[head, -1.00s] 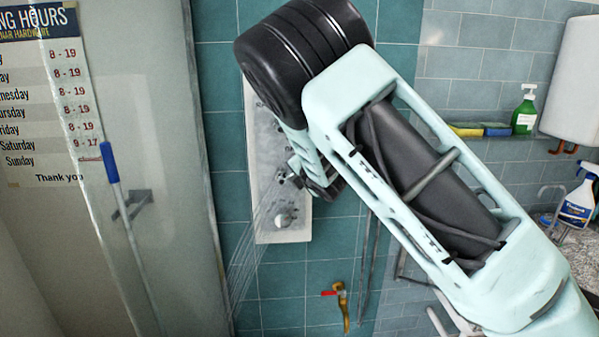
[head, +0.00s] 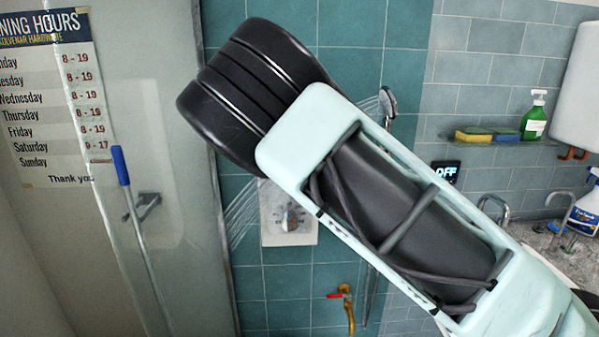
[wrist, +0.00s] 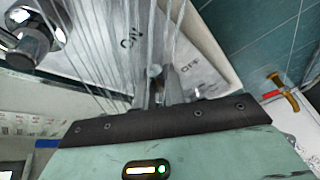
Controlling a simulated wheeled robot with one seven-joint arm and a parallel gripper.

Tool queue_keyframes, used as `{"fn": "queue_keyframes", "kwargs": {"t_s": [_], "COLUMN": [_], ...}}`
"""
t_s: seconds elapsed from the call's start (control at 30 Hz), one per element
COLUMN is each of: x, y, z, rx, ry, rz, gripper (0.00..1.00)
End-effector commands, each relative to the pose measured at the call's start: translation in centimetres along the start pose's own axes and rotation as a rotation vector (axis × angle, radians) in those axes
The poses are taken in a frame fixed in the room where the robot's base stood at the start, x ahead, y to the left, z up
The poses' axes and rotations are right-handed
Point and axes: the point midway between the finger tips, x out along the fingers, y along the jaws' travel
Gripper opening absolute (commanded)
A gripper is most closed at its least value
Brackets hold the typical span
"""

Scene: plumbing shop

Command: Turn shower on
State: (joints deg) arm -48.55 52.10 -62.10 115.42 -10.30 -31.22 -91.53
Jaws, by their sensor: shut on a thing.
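The white shower panel (head: 270,231) is on the teal tiled wall, its upper part hidden behind my arm in the head view. A chrome knob (head: 290,219) shows on its lower part. A hand shower head (head: 388,101) hangs above right, and thin water streams show beside it and left of the panel. In the wrist view the panel (wrist: 205,38) bears the words ON and OFF. My gripper (wrist: 157,92) is shut on a small chrome shower handle (wrist: 155,72) between those words, partly hidden by water. The head view hides my gripper.
A glass screen (head: 165,110) with a blue-handled squeegee (head: 119,165) stands at left. A brass tap with a red lever (head: 347,305) is below the panel. A shelf with sponges (head: 480,135) and a green bottle (head: 534,117) is at right.

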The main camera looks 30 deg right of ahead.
Motion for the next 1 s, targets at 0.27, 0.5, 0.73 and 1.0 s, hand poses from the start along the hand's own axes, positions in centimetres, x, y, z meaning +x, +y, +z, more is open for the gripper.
{"fn": "queue_keyframes", "kwargs": {"t_s": [0.27,0.5,0.73,1.0], "x": [0.0,0.0,-1.5,-7.5], "y": [-0.1,0.0,0.1,0.4], "z": [-0.1,-0.1,0.0,0.2], "rx": [0.0,0.0,0.001,-0.002], "ry": [0.002,0.001,0.002,0.004], "rz": [-0.001,0.0,0.0,0.0], "gripper": [0.31,0.33,0.33,0.33]}}
